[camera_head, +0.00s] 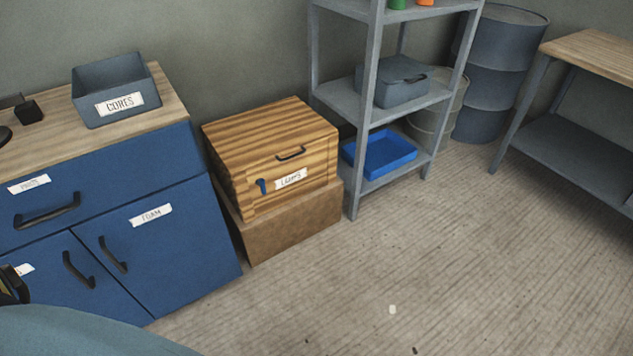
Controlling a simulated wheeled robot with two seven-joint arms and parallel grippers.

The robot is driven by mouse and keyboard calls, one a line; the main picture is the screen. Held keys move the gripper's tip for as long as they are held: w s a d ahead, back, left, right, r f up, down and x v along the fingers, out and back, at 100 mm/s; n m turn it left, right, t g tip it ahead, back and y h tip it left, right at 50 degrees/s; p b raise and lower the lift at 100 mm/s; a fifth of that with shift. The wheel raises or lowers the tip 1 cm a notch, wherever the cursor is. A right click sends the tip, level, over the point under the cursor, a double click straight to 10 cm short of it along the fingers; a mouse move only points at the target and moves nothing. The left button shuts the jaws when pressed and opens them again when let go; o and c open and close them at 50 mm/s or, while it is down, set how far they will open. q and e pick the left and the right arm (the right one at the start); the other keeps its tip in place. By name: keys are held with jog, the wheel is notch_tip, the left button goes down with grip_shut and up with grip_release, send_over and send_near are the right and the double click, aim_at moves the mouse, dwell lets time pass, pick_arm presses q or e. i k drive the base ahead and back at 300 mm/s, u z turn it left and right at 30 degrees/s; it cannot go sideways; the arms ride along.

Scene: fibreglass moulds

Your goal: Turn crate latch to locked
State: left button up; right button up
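A wooden crate (233,150) with a striped grain and a closed lid stands on a brown box between the blue cabinet and the grey shelf. Its front has a dark handle (291,153) and a white label that seems to read "CLAMPS" (291,179). A small blue latch (262,187) sits on the front, left of the label, and looks roughly upright. Its exact setting is too small to tell.
The brown box (290,226) is under the crate. A blue cabinet (190,240) stands left, with a grey bin (115,88) on top. A grey shelf (353,195) holding a blue tray (380,155) stands right. Barrels and a workbench (590,48) are farther right. The floor in front is open.

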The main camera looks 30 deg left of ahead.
aim_at(260, 182)
jog(key=z, duration=0.65)
jog(key=i, duration=0.8)
jog(key=u, duration=3)
